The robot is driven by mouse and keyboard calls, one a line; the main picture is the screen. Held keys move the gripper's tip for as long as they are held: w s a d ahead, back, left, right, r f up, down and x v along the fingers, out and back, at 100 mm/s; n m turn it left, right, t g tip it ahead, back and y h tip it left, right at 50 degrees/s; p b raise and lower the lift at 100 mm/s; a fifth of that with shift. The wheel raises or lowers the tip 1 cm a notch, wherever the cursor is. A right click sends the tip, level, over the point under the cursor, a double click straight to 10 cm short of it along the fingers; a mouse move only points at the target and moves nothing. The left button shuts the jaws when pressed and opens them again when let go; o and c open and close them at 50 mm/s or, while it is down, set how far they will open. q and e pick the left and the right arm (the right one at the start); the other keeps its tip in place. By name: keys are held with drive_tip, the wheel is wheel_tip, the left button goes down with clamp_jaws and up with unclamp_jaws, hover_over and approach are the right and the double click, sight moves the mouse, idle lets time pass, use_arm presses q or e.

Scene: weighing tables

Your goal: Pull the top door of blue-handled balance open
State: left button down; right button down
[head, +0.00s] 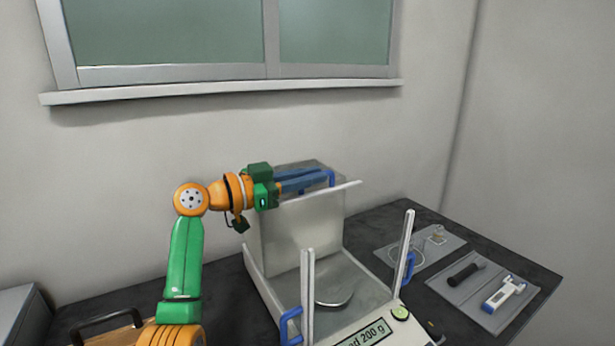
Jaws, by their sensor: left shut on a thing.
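The balance (300,235) with blue handles stands on the dark table in front of me, with a round metal pan (334,291) inside. Its top door (305,165) shows as a greyish panel at the rear top edge, partly behind my gripper. The top between the front posts looks uncovered. My left gripper (328,178) reaches in from the left, level over the rear rim, with its blue fingers shut on the top door's blue handle (332,178). The fingers hide part of the handle. Blue side handles show at the left (290,326) and right (410,265). My right gripper is out of view.
A grey tray (440,290) with a black cylinder (466,274) and a white-blue device (503,292) lies at the right. Another tray (455,243) with small items lies behind it. A wall and window sill stand behind the balance.

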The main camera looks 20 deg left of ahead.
use_arm(q)
drive_tip(key=c, duration=1)
unclamp_jaws()
drive_tip(key=shift+d+f, duration=0.1)
drive_tip(key=shift+d, duration=0.05)
drive_tip(key=shift+o, duration=0.6)
drive_tip(key=shift+w+f, duration=0.1)
drive_tip(key=shift+w, duration=0.2)
drive_tip(key=shift+r, duration=1.45)
drive_tip(key=s+d+r+b, duration=0.4)
drive_tip(key=s+r, duration=0.6)
drive_tip(key=s, duration=0.3)
drive_tip(key=shift+s+d, duration=0.15)
drive_tip(key=shift+d, duration=0.2)
